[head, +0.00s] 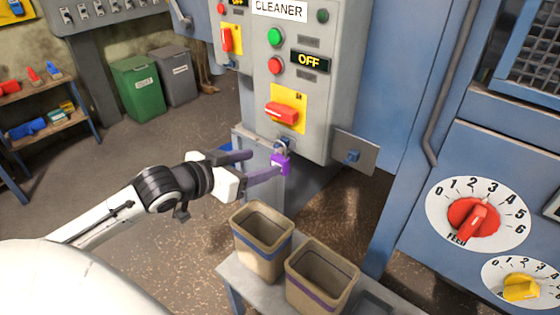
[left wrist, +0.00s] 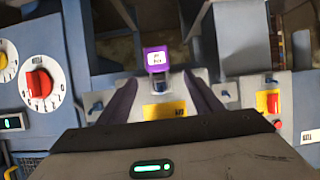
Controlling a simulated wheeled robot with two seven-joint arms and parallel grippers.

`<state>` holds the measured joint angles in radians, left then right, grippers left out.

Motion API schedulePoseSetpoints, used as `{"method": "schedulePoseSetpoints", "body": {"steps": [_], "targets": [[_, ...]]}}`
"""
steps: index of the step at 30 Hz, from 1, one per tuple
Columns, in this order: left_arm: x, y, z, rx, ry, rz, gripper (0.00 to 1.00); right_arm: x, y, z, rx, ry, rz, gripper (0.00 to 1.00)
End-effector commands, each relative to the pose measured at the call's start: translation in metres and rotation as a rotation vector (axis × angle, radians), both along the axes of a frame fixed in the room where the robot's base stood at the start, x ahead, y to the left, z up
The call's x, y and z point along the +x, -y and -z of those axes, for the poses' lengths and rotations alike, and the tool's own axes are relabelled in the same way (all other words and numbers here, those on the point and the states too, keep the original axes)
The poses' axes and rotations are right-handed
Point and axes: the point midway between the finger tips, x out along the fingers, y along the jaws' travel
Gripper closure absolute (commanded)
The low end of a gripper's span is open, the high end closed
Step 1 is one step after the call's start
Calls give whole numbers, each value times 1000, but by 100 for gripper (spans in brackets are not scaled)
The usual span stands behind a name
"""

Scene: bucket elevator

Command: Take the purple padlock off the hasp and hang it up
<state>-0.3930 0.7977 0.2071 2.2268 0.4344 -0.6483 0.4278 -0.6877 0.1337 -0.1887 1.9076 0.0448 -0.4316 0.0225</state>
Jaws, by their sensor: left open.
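The purple padlock (head: 280,165) hangs at the hasp (head: 284,146) under the cleaner control box. My left gripper (head: 264,164) is open, its two purple-grey fingers reaching toward the padlock from the left. One fingertip appears close to or overlapping the padlock; I cannot tell if it touches. In the left wrist view the padlock (left wrist: 158,60), with a white label, sits just beyond and between the open fingertips (left wrist: 160,82). A grey board (head: 105,14) with a row of small fittings is at the upper left. My right gripper is not in view.
The control box (head: 335,95) has a red switch handle (head: 281,113) above the hasp and a small plate (head: 355,152) to its right. Two tan bins (head: 262,240) (head: 322,279) stand on a bench below. Green (head: 137,90) and grey bins stand behind.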

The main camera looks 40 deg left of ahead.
Motion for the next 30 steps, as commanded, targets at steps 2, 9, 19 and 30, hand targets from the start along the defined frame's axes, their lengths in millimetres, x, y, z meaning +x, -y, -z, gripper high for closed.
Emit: {"method": "schedulePoseSetpoints", "body": {"steps": [2,9,19,30], "targets": [[8,0,3,0,2,0,41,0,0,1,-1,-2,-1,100],[20,2,8,1,0,0,41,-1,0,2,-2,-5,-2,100],[57,8,24,1,0,-1,41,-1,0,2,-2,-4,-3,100],[61,8,27,2,-2,0,47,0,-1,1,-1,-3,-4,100]]}}
